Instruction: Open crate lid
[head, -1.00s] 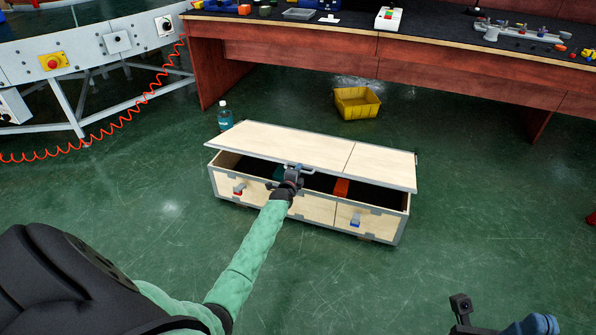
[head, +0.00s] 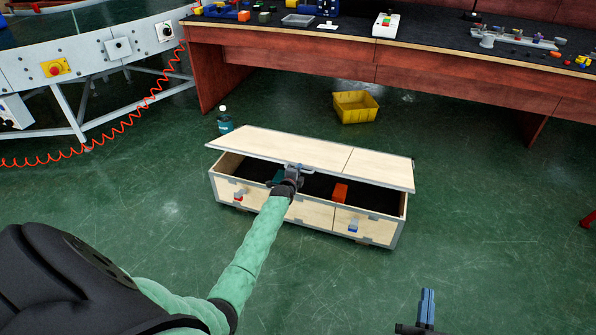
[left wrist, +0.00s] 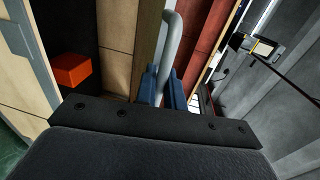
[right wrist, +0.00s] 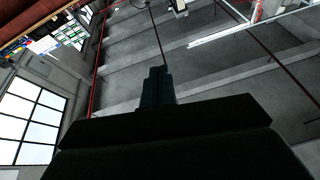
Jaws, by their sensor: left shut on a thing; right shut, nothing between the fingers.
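The wooden crate (head: 270,206) stands on the green floor in the head view, with metal edging and two latches on its front. Its pale lid (head: 290,149) is partly raised at the front edge, and the dark inside shows below it. My left gripper (head: 293,171) is shut on the lid's handle at the front edge; the grey bar of the handle (left wrist: 169,50) runs between its blue fingers in the left wrist view. My right gripper (head: 427,300) is shut and empty at the lower right, away from the crate; it also shows in the right wrist view (right wrist: 157,75).
An orange block (head: 340,191) and a teal thing (head: 277,178) are inside the crate. A bottle (head: 225,121) stands behind its left end. A yellow bin (head: 355,107) lies under the red-brown workbench (head: 300,45). Floor right of the crate is clear.

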